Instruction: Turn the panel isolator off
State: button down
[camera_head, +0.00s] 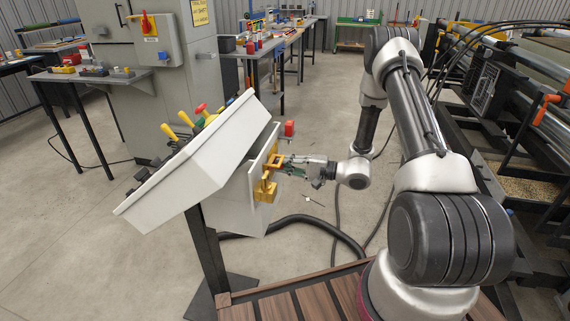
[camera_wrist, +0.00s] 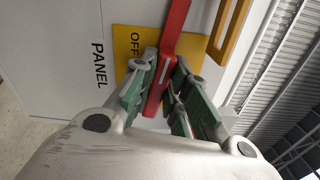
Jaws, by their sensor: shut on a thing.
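In the wrist view a red handle (camera_wrist: 171,35) crosses a yellow plate (camera_wrist: 128,42) marked OFF, on a pale panel face lettered PANEL (camera_wrist: 99,65). My gripper (camera_wrist: 167,68) has its fingers on either side of the red handle and is shut on it. The handle's lower end lies between the green finger links. In the head view my gripper (camera_head: 284,161) reaches the right side face of the white panel box (camera_head: 232,196), by yellow fittings (camera_head: 265,189). The red handle cannot be made out there.
A yellow bracket (camera_wrist: 231,30) stands close to the handle in the wrist view. The sloped console top (camera_head: 185,165) carries yellow, green and red levers. A grey cabinet with a red switch (camera_head: 148,24) stands behind. A black hose (camera_head: 310,220) lies on the floor.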

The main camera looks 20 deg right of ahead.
jog(key=shift+f+n, duration=0.15)
jog(key=shift+n, duration=0.85)
jog(key=c, duration=1.4)
grip_release()
jog(key=v, duration=1.2)
